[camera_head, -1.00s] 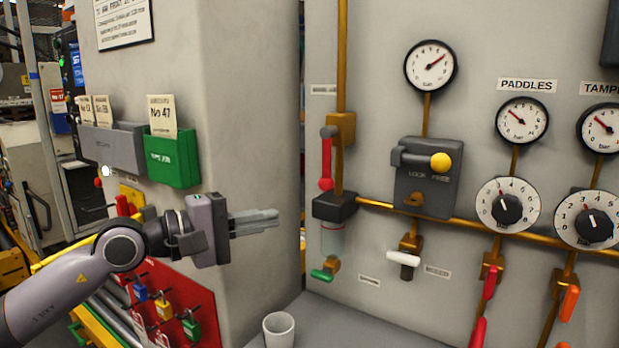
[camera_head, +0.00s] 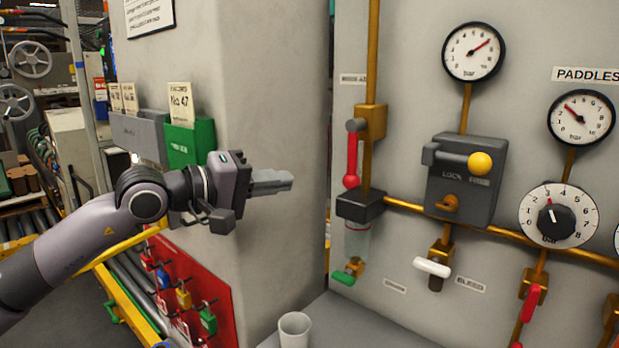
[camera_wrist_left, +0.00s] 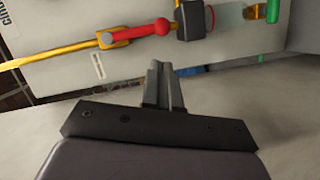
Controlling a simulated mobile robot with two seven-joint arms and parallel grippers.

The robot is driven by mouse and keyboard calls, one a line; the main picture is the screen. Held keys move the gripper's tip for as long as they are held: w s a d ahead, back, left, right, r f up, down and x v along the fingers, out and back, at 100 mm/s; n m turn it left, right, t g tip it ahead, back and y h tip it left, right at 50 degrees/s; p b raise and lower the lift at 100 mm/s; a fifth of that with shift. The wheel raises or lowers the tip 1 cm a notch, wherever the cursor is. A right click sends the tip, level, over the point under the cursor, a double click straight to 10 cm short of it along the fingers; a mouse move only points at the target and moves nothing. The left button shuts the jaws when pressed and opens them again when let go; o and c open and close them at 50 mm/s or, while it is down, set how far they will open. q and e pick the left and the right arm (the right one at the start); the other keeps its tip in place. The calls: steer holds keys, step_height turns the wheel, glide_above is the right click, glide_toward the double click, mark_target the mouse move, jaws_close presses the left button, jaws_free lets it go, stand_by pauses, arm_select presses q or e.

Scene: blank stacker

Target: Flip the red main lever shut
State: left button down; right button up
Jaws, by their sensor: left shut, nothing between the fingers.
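The red main lever (camera_head: 352,160) hangs downward from its pivot on a brass valve (camera_head: 372,121) at the left of the grey panel. It also shows in the left wrist view (camera_wrist_left: 150,28), beyond the fingertips, on the yellow pipe. My left gripper (camera_head: 288,181) is shut and empty, in front of the grey pillar, to the left of the lever and slightly lower in the head view. In the left wrist view its fingers (camera_wrist_left: 158,68) are together and clear of the lever. My right gripper is in neither view.
A dark block (camera_head: 360,206) with a clear bowl and green tap (camera_head: 343,278) sits below the lever. A lock box with yellow knob (camera_head: 480,163) and a white-handled valve (camera_head: 432,267) are to the right. A white cup (camera_head: 294,330) stands on the ledge below.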

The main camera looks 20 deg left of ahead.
mark_target(354, 155)
arm_select(q)
steer(key=p+x, duration=0.3)
steer(key=x, duration=0.6)
steer(key=shift+w+d, duration=0.25)
steer(key=shift+w, duration=0.05)
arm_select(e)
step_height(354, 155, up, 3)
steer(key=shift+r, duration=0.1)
arm_select(q)
steer(key=shift+f, duration=0.1)
steer(key=shift+s+d+n+b, duration=0.15)
steer(key=shift+d+n+b, duration=0.2)
steer(key=shift+b, duration=0.3)
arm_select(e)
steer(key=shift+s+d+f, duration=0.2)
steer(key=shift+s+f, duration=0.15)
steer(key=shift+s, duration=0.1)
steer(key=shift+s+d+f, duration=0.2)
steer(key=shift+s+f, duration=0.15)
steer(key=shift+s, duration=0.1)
